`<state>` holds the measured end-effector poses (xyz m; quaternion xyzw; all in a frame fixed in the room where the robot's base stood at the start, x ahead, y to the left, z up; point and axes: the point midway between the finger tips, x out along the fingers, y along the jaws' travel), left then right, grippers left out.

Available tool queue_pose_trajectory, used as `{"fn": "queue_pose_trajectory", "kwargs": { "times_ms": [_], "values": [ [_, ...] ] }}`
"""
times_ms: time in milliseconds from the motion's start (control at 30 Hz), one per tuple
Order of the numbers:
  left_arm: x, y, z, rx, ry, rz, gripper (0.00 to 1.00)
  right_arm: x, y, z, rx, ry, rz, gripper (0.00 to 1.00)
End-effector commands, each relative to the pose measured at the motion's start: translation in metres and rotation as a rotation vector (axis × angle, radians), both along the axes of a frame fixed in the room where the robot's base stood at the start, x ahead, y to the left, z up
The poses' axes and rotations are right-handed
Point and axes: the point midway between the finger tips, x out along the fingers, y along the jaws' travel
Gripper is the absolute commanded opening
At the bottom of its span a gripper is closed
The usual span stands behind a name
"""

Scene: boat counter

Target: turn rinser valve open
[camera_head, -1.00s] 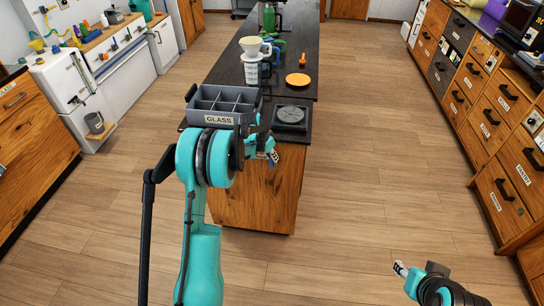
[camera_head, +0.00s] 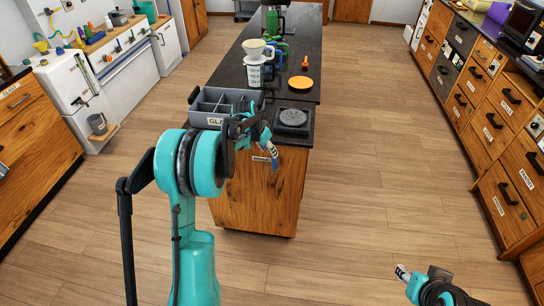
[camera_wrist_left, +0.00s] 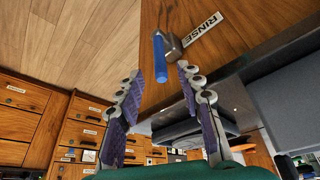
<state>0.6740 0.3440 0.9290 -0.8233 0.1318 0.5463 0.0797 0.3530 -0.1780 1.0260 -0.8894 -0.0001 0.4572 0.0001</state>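The rinser valve has a blue lever on a grey metal stub, beside a RINSE label (camera_wrist_left: 203,29) on the wooden end of the island. In the left wrist view the blue lever (camera_wrist_left: 159,58) appears between the fingertips of my left gripper (camera_wrist_left: 160,76). The fingers are spread apart and not closed on it; I cannot tell if either touches it. In the head view the left gripper (camera_head: 266,143) is at the island's front end, and the lever (camera_head: 274,164) shows just below it. The rinser (camera_head: 292,118) sits on the countertop above. My right gripper (camera_head: 402,273) is low at right; its opening is unclear.
A grey divided GLASS bin (camera_head: 212,108) stands by the left arm on the dark countertop (camera_head: 285,90). A dripper on a jug (camera_head: 255,58) and an orange disc (camera_head: 307,83) are farther back. Open floor surrounds the island; drawers (camera_head: 492,125) line the right.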

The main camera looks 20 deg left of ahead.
Motion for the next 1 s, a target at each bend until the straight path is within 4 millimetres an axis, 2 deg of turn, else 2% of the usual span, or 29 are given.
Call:
{"fn": "queue_pose_trajectory", "kwargs": {
  "times_ms": [100,233,867,1000],
  "values": [
    [-0.009,0.003,0.02,0.0,0.0,0.001,0.37,0.0,0.0,0.0,0.0,0.0,0.0,0.4],
    [-0.014,0.005,0.034,0.0,0.0,0.001,0.37,0.0,0.0,0.0,0.0,0.0,0.0,0.4],
    [-0.017,0.005,0.04,0.001,0.0,0.001,0.37,0.0,0.0,0.0,0.0,0.0,0.0,0.4],
    [-0.03,-0.011,0.057,0.007,-0.007,0.019,0.37,0.0,0.0,0.0,0.0,0.0,0.0,0.4]
  ]
}}
